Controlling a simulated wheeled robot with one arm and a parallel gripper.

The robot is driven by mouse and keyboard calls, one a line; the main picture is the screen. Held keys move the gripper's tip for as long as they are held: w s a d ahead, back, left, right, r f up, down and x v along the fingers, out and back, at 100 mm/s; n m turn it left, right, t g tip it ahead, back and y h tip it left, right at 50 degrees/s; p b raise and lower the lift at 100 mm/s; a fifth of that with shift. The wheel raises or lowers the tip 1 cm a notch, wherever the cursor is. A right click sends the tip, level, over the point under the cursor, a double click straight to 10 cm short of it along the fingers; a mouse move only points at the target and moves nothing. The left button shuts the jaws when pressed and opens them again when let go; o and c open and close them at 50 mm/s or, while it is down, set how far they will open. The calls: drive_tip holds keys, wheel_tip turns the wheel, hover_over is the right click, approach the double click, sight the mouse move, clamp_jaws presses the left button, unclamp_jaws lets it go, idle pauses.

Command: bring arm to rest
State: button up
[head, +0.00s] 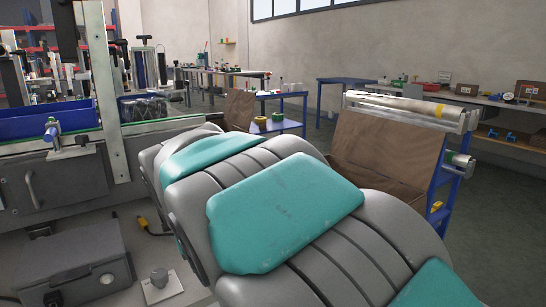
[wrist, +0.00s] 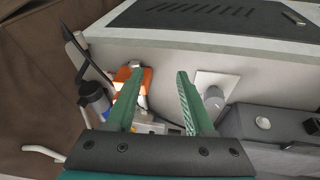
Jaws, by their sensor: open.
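My gripper (wrist: 155,88) shows in the wrist view with its two green fingers apart and nothing between them. Beyond the fingertips are the pale side of a machine (wrist: 215,62) and a white plate with a grey knob (wrist: 213,98). An orange and white object (wrist: 128,80) shows behind the left finger, partly hidden. In the head view, my grey and teal arm fills the middle and lower right; my gripper is out of sight there.
A labelling machine with a blue tray (head: 50,121) stands at the left in the head view. A brown carton (head: 388,150) and a blue rack with rolls (head: 445,185) stand at the right. Open grey floor (head: 500,210) lies at the far right. Benches line the back.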

drive_tip(key=s+d+f+m+g, duration=0.2)
drive_tip(key=s+d, duration=0.2)
drive_tip(key=d, duration=0.9)
drive_tip(key=s+d+f+m+g, duration=0.1)
drive_tip(key=s+d+f, duration=0.1)
drive_tip(key=s+d, duration=0.3)
drive_tip(key=s+d+f+m+g, duration=0.1)
drive_tip(key=s+d, duration=0.4)
drive_tip(key=s, duration=0.6)
drive_tip(key=s+d+f+m+g, duration=0.1)
drive_tip(key=s+d+f, duration=0.3)
drive_tip(key=s, duration=0.4)
drive_tip(key=shift+s+d+m+g, duration=0.25)
drive_tip(key=shift+d+m+g, duration=0.15)
drive_tip(key=shift+d, duration=0.25)
